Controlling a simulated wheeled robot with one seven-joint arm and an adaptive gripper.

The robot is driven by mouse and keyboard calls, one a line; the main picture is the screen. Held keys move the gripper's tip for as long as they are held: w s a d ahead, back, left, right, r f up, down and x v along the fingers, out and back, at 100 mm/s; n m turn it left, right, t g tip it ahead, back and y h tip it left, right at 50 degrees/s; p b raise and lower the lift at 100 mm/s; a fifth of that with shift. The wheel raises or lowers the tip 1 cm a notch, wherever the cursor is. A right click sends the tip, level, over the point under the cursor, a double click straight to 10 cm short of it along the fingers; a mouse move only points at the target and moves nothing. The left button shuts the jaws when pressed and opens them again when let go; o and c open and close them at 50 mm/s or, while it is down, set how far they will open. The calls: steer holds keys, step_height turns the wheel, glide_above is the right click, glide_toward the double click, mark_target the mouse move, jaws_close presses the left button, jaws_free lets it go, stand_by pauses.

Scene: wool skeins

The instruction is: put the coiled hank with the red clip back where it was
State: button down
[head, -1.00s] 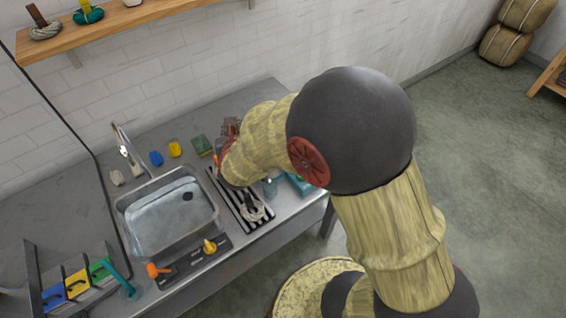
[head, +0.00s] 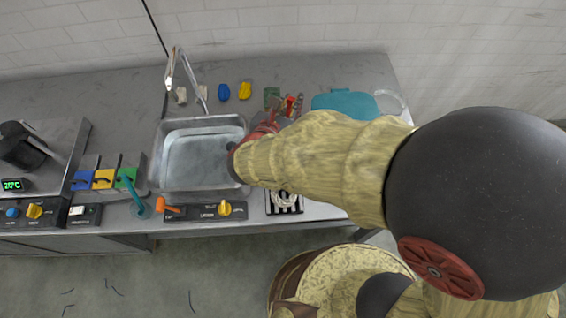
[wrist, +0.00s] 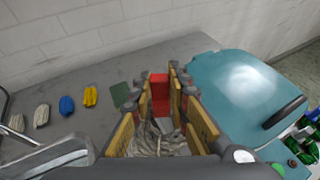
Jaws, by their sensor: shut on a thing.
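My gripper (wrist: 160,84) is shut on the grey coiled hank (wrist: 158,141) with the red clip (wrist: 158,92). In the wrist view, the red clip stands between the two fingers, and the grey coils show below it, nearer the camera. In the head view, my gripper (head: 284,107) is over the counter right of the sink, beside the green sponge; my forearm hides much of that area. I cannot tell how far above the counter the hank is. No wall shelf shows in the current views.
A sink (head: 200,160) lies left of my arm. Small blue (head: 223,92) and yellow (head: 245,90) pieces and a green sponge (wrist: 122,94) lie along the back.

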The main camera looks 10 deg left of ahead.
steer(key=s+a+f+b, duration=0.15)
steer(key=s+a, duration=0.25)
steer(key=s, duration=0.4)
steer(key=s+a+f+b, duration=0.1)
steer(key=s+a+f, duration=0.15)
steer(key=s, duration=0.65)
steer(key=shift+n+y, duration=0.3)
steer(key=w+d+f+b, duration=0.1)
steer(key=w+f+b, duration=0.2)
steer(key=w+f, duration=0.1)
steer(key=w+d+f+b, duration=0.2)
steer(key=w+f, duration=0.2)
steer(key=w+d+f+b, duration=0.2)
steer(key=w+f+b, duration=0.1)
steer(key=w+f, duration=0.1)
steer(key=shift+w+d+f+b, duration=0.15)
steer(key=shift+w+d+b, duration=0.05)
steer(key=shift+d+b, duration=0.1)
